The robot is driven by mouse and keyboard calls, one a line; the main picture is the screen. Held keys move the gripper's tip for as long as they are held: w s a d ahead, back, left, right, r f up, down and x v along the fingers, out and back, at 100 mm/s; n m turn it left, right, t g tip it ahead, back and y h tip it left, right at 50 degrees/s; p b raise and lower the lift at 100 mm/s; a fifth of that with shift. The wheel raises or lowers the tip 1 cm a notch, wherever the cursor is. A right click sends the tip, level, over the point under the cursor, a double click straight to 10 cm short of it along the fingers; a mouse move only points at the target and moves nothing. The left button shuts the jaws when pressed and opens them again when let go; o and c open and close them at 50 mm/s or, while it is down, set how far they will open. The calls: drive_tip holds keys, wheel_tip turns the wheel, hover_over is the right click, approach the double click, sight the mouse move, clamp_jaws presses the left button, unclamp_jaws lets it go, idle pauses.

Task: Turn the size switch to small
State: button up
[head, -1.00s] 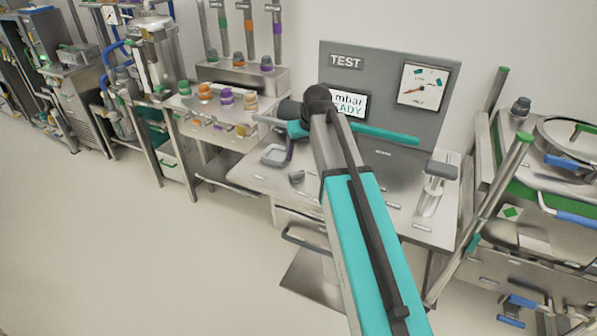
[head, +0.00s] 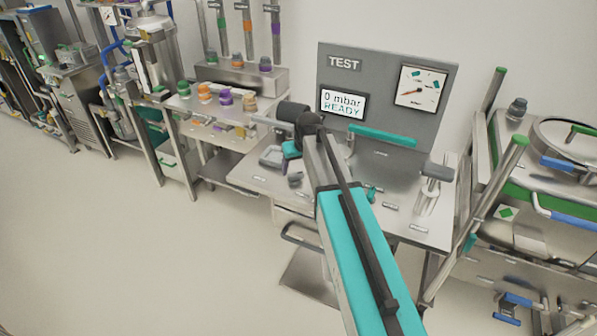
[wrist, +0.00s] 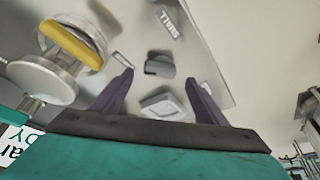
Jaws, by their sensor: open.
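A small dark grey knob (head: 295,178), which looks like the size switch, sits on the light metal worktop (head: 245,181) in front of the TEST panel. The knob also shows in the wrist view (wrist: 160,65), just beyond my fingertips and between their lines, with small label plates on two sides. One label (wrist: 168,22) is upside down and seems to read SMALL. My gripper (wrist: 160,88) is open and empty, its two purple fingers wide apart above the worktop. In the head view my arm hides most of it.
A pale square-rimmed part (wrist: 165,105) lies between my fingers in the wrist view. A round metal fitting with a yellow bar (wrist: 72,45) stands left. The TEST panel (head: 385,75) rises behind with a READY display (head: 343,103). A metal cylinder (head: 428,195) stands at right.

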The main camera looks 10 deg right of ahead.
sight(296, 174)
drive_tip(key=shift+p+x, duration=0.65)
drive_tip(key=shift+x, duration=1.8)
